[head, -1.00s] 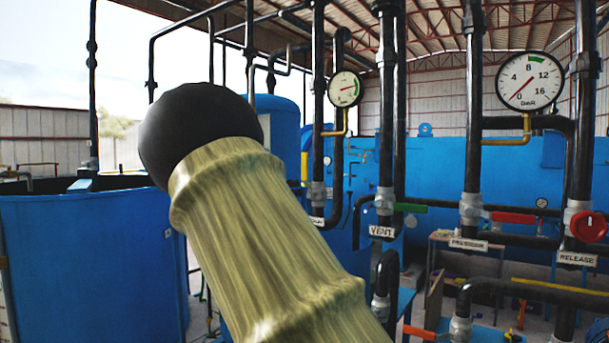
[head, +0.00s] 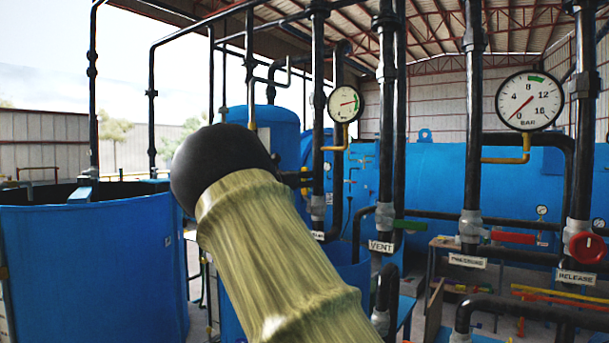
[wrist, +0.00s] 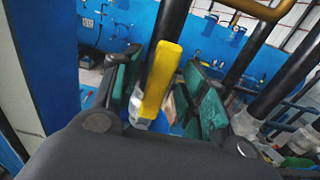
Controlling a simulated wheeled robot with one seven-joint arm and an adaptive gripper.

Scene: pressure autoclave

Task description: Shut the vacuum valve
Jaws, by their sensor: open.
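The vacuum valve's yellow lever (wrist: 160,78) stands up between my fingers in the wrist view. My gripper (wrist: 163,68) is open, with one green-padded finger on each side of the lever. A gap shows on the left; I cannot tell whether the right finger touches it. In the head view the valve body (head: 317,207) sits on a black vertical pipe above a partly hidden label (head: 318,236). There my own arm and dark gripper parts cover most of the lever.
Right of it are the vent valve's green lever (head: 411,225), the pressure valve's red lever (head: 513,237) and the red release wheel (head: 587,247). Black vertical pipes stand close by. A small gauge (head: 343,103) is above, and a blue open tank (head: 90,260) stands left.

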